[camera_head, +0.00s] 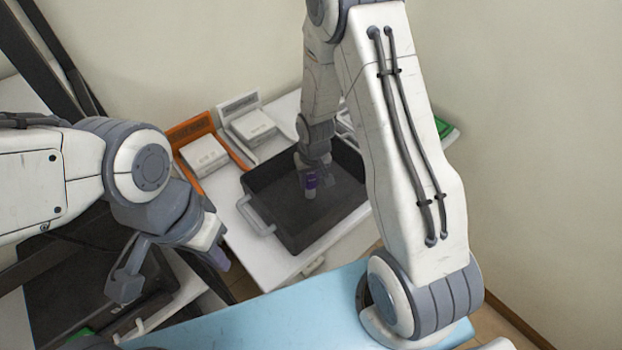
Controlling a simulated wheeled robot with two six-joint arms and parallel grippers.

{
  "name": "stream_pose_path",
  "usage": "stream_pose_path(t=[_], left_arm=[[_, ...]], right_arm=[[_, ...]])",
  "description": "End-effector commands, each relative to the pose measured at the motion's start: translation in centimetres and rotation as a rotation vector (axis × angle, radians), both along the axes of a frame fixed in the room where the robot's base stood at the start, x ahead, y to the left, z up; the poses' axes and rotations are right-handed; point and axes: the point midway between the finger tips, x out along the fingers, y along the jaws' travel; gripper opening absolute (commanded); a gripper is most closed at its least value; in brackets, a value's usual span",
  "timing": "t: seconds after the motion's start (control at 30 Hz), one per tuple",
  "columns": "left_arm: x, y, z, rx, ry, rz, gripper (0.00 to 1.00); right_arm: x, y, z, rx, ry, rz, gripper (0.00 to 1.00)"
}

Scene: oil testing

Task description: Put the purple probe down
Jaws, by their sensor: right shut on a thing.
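The purple probe (311,181) is upright over the dark tray (283,236), with a pale lower end pointing down into it. I cannot tell whether that end touches the tray floor. My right gripper (315,167) is shut on the probe from above; its fingers are small and partly hidden. My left gripper (219,257) hangs to the left of the tray, apart from it, with a purplish tip. Its fingers do not show clearly enough to tell open from shut.
An orange stand (191,128) and a white stand (238,104), each with a white box, are behind the tray. A grey handle (255,216) sticks out on its left. A light blue surface (270,312) lies in front. My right arm hides the tray's right side.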

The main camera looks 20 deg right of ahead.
Motion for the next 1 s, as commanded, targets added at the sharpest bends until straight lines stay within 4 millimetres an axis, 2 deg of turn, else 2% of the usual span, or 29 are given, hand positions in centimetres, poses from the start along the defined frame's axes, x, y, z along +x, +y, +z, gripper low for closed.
stream_pose_path(t=[0.23, 0.27, 0.3, 0.33, 0.6, 0.77, 1.0], left_arm=[[0.0, 0.0, -0.5, 0.000, 0.000, 0.000, 0.00], [0.0, 0.0, -0.4, 0.000, 0.000, 0.000, 0.00], [0.0, 0.0, -0.3, 0.000, 0.000, 0.000, 0.00], [0.0, 0.0, -0.3, 0.000, 0.000, 0.000, 0.00], [0.0, 0.0, -0.3, 0.000, 0.000, 0.000, 0.00], [0.0, 0.0, 0.1, 0.000, 0.000, 0.000, 0.00], [0.0, 0.0, -0.4, 0.000, 0.000, 0.000, 0.00]], right_arm=[[0.0, 0.0, -0.4, 0.000, -0.001, -0.001, 0.00], [0.0, 0.0, -0.3, 0.000, 0.000, -0.001, 0.45], [0.0, 0.0, -0.3, 0.000, 0.000, -0.001, 0.60], [0.0, 0.0, -0.3, 0.000, 0.000, -0.001, 0.67], [0.0, 0.0, -0.2, 0.000, 0.000, -0.001, 0.67], [0.0, 0.0, 0.5, 0.000, -0.003, -0.001, 0.67], [-0.5, 0.0, 4.6, 0.000, -0.008, -0.002, 0.67]])
